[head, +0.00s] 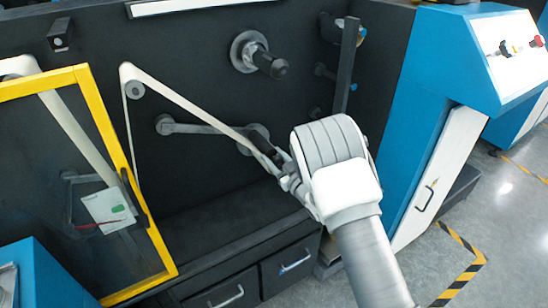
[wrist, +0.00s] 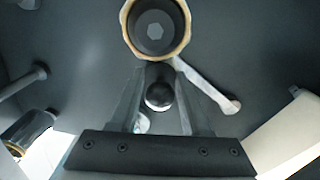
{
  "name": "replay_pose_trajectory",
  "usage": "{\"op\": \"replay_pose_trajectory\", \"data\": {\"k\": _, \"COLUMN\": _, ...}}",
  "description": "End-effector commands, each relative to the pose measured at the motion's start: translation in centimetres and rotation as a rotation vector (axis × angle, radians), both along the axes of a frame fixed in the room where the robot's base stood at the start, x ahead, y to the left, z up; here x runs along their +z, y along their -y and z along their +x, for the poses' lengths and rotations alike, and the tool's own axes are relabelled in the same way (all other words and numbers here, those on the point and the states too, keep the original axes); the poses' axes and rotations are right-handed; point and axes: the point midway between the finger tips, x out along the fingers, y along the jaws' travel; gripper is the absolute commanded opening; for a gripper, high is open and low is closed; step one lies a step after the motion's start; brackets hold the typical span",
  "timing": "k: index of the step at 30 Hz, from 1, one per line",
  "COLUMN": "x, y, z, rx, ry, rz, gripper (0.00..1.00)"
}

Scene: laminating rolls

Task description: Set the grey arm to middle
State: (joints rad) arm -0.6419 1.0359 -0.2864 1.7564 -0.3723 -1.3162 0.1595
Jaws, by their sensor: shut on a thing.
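The grey arm (head: 208,129) lies nearly level on the dark machine panel in the head view, with a roller at its left end and a round hub (head: 256,137) at its right. In the wrist view a light grey arm (wrist: 207,83) slants down to the right from below a tan-ringed dark core (wrist: 157,29). My gripper (head: 274,158) is just below and right of the hub. Its fingers are shut on a dark round knob (wrist: 159,96), centred between them in the wrist view. My gripper hides part of the hub area in the head view, and how the knob joins the arm is unclear.
A pale web (head: 185,103) runs from an upper-left roller (head: 133,90) down towards my gripper. A black-ended spindle (head: 268,63) sticks out above. A yellow-framed door (head: 95,90) stands at left, and a blue cabinet (head: 405,110) at right. Drawers (head: 290,265) lie below.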

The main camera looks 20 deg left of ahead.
Motion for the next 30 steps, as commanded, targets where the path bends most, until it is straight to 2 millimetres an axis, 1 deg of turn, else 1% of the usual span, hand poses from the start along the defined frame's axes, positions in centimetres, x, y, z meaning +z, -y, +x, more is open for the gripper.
{"op": "replay_pose_trajectory", "data": {"k": 2, "x": 0.1, "y": -0.1, "z": -0.1, "rx": 0.005, "ry": 0.004, "rz": -0.005, "gripper": 0.00}}
{"op": "replay_pose_trajectory", "data": {"k": 5, "x": 1.4, "y": 0.1, "z": 0.2, "rx": 0.004, "ry": 0.036, "rz": -0.027, "gripper": 0.00}}
{"op": "replay_pose_trajectory", "data": {"k": 12, "x": 6.9, "y": 1.0, "z": 1.3, "rx": 0.003, "ry": 0.186, "rz": -0.152, "gripper": 0.00}}
{"op": "replay_pose_trajectory", "data": {"k": 15, "x": 8.7, "y": 1.1, "z": 1.4, "rx": 0.003, "ry": 0.239, "rz": -0.197, "gripper": 0.00}}
{"op": "replay_pose_trajectory", "data": {"k": 18, "x": 9.9, "y": 1.1, "z": 1.5, "rx": 0.004, "ry": 0.274, "rz": -0.228, "gripper": 0.00}}
{"op": "replay_pose_trajectory", "data": {"k": 22, "x": 10.6, "y": 1.2, "z": 1.5, "rx": 0.004, "ry": 0.295, "rz": -0.249, "gripper": 0.00}}
{"op": "replay_pose_trajectory", "data": {"k": 30, "x": 10.7, "y": 1.2, "z": 1.5, "rx": 0.004, "ry": 0.297, "rz": -0.250, "gripper": 0.00}}
